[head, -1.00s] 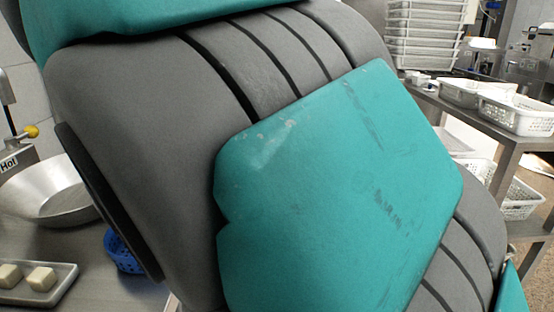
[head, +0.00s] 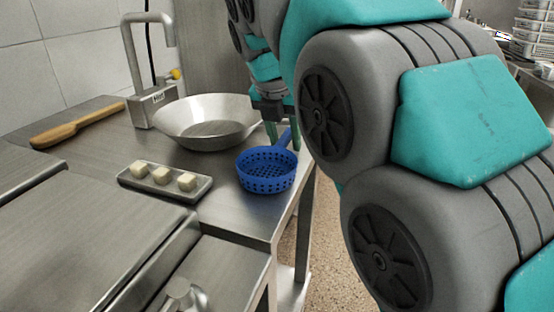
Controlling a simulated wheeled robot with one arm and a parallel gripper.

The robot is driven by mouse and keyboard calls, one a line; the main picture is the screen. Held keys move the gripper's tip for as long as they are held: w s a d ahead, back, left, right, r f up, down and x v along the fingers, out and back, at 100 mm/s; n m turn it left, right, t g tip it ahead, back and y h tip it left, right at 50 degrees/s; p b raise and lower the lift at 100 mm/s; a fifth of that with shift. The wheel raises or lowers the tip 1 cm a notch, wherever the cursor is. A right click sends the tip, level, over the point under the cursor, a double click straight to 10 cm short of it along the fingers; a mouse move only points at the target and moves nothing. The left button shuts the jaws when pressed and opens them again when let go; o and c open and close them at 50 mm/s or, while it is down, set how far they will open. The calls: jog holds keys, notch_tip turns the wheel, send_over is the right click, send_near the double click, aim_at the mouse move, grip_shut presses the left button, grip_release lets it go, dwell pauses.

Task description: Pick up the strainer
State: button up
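The blue strainer (head: 266,171) is a round perforated bowl standing upright near the right end of the steel counter. Its handle (head: 285,139) points back and to the right, up toward my gripper. My gripper (head: 283,137) points down behind the bowl, with its teal fingers apart on either side of the handle. A gap shows between the fingers and the handle, so the gripper looks open. My arm fills the right side of the view and hides what is behind it.
A wide metal pan (head: 208,121) stands just left of the strainer. A small tray (head: 140,181) with white cubes lies in front. A wooden-handled tool (head: 75,124) and a tap-like fixture (head: 140,65) are farther left. The counter's right edge is close to the strainer.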

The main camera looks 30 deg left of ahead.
grip_shut()
jog(key=shift+r, duration=0.15)
dwell(0.4)
